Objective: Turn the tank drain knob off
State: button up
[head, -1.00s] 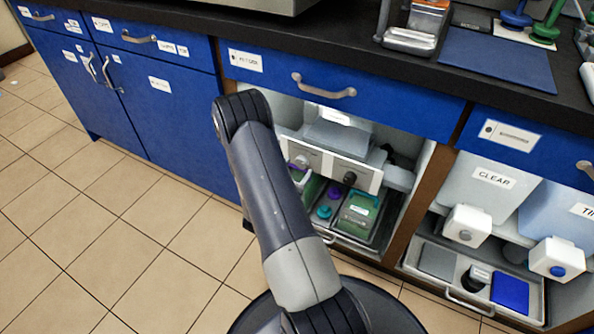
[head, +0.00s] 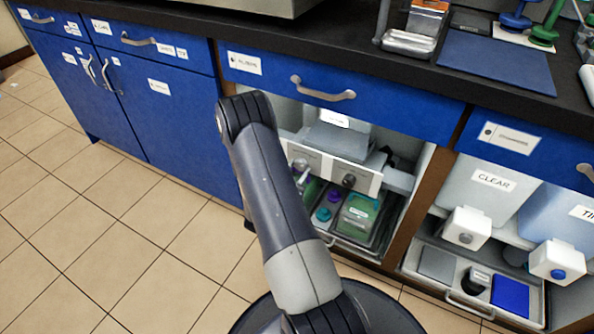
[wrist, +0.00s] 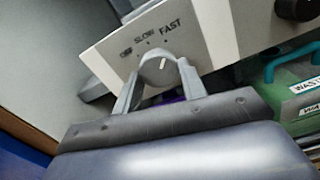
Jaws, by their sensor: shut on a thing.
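A grey knob (wrist: 157,68) sits on a white panel (wrist: 215,30) with the labels OFF, SLOW and FAST above it. Its white mark points up and to the right in the wrist view, towards the FAST side. My gripper (wrist: 158,75) is shut on this knob, with one finger on each side. In the head view the panel (head: 325,171) is in the open bay under the counter, and my arm stands in front of its left end. My gripper is mostly hidden there.
A black knob (head: 349,181) is further right on the panel. Below it is a tray with a green-topped container (head: 358,215). A blue drawer front (head: 390,97) overhangs the bay. A wooden divider (head: 412,205) stands to the right.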

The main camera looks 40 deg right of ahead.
jog(key=shift+n, duration=0.3)
jog(key=n+p, duration=0.1)
jog(key=n, duration=0.3)
jog(key=shift+s, duration=0.15)
jog(key=n+p, duration=0.1)
jog(key=n, duration=0.3)
jog(key=shift+n+p, duration=0.3)
jog(key=shift+n, duration=0.1)
jog(key=n+p, duration=0.1)
jog(key=n, duration=0.3)
jog(key=shift+s+r+n, duration=0.1)
jog(key=shift+n, duration=0.2)
jog(key=shift+n+p, duration=0.7)
jog(key=shift+n, duration=1.2)
jog(key=o, duration=1)
